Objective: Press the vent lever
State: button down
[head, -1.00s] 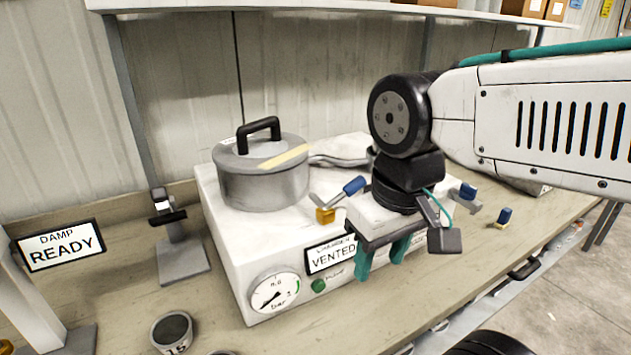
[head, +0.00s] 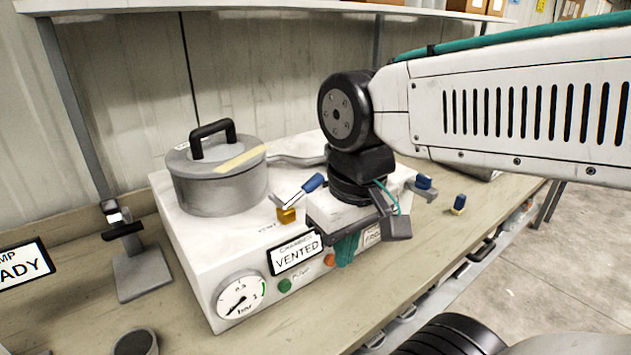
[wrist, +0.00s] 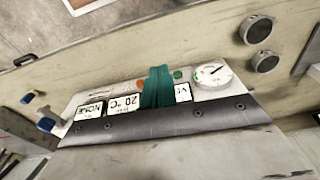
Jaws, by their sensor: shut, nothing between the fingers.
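The vent lever (head: 312,184) has a blue grip on a metal arm and rises at a slant from a brass block (head: 287,215) on top of the white vacuum unit (head: 220,245). Lettering on the top beside the block is too small to read surely. My gripper (head: 345,250) has teal fingers, shut and empty, pointing down in front of the unit's front panel, right of and nearer than the lever. In the wrist view the closed fingers (wrist: 158,87) cover part of the panel. The lever cannot be made out there.
The unit carries a lidded grey pot (head: 220,185), a VENTED sign (head: 296,254), a gauge (head: 239,297) and a green button (head: 285,285). A second blue handle (head: 423,182) is right of my wrist. A small blue-topped piece (head: 458,204) stands on the bench. A stand (head: 140,270) is at left.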

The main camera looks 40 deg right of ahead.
aim_at(305, 190)
jog(key=w+d+r+m+t+y, duration=0.1)
jog(key=w+d+r+m+y, duration=0.2)
jog(key=w+d, duration=0.6)
jog(key=w+d+r+m+t+y, duration=0.1)
jog(key=w+d+r+m+y, duration=0.2)
jog(key=w+d, duration=0.7)
jog(key=w+m, duration=0.1)
jog(key=w, duration=0.1)
jog(key=shift+w+d+r+m+y, duration=0.2)
jog(key=shift+w+d+m+y, duration=0.1)
jog(key=shift+w+m+y, duration=0.1)
jog(key=shift+a+f, duration=0.1)
jog(key=x, duration=1)
jog(key=shift+a, duration=0.1)
jog(key=shift+s+a+r, duration=0.25)
jog(key=shift+s+r, duration=0.15)
jog(key=shift+s, duration=0.2)
jog(key=shift+s+a+r, duration=0.2)
jog(key=shift+s+r, duration=0.15)
jog(key=shift+s, duration=0.25)
jog(key=shift+s+a+r, duration=0.2)
jog(key=shift+s, duration=0.2)
